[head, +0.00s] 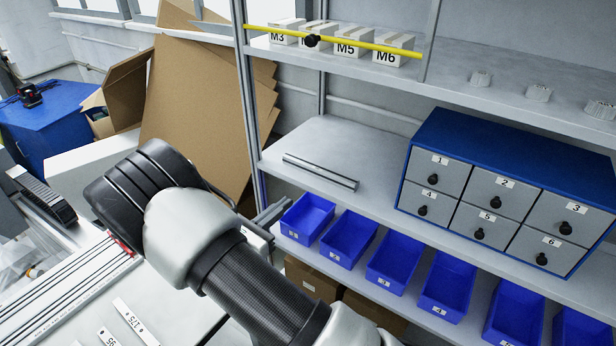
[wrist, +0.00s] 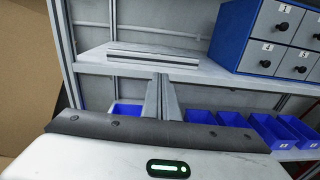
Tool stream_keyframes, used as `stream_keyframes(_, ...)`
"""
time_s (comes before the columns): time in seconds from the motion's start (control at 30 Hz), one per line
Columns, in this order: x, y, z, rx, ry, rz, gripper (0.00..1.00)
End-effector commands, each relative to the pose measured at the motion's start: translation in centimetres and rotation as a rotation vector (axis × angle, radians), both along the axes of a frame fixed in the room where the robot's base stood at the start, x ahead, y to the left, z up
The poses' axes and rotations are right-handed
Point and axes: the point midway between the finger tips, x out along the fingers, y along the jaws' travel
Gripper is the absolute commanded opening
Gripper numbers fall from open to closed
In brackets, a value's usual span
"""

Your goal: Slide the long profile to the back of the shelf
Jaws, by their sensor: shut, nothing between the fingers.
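The long profile (head: 320,171) is a thin grey metal bar lying flat on the left part of the middle shelf (head: 345,140). It lies near the front edge and roughly along it, with bare shelf behind it. It also shows in the wrist view (wrist: 152,57), just beyond the fingertips. My gripper (head: 275,212) is in front of the shelf, its fingers pointing toward it. In the wrist view my gripper (wrist: 160,80) is shut and empty, apart from the profile. Part of the fingers is hidden behind my arm in the head view.
A blue drawer cabinet (head: 520,148) stands right of the profile on the same shelf. Blue bins (head: 348,240) line the shelf below. A metal upright (head: 246,90) bounds the shelf at left. Labelled boxes (head: 352,48) and a yellow bar (head: 345,42) are above.

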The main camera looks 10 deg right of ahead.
Motion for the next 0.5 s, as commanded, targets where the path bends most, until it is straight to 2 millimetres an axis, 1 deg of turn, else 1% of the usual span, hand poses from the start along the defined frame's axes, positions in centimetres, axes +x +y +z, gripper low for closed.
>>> stream_keyframes(0.03,0.1,0.5,-0.7,-0.020,0.004,0.022,0.00)
stream_keyframes(0.17,0.7,0.5,-0.9,-0.038,0.005,0.039,0.00)
stream_keyframes(0.33,2.4,-1.3,-0.9,-0.036,0.005,0.035,0.00)
stream_keyframes(0.5,5.0,-4.0,-1.0,-0.035,0.005,0.033,0.00)
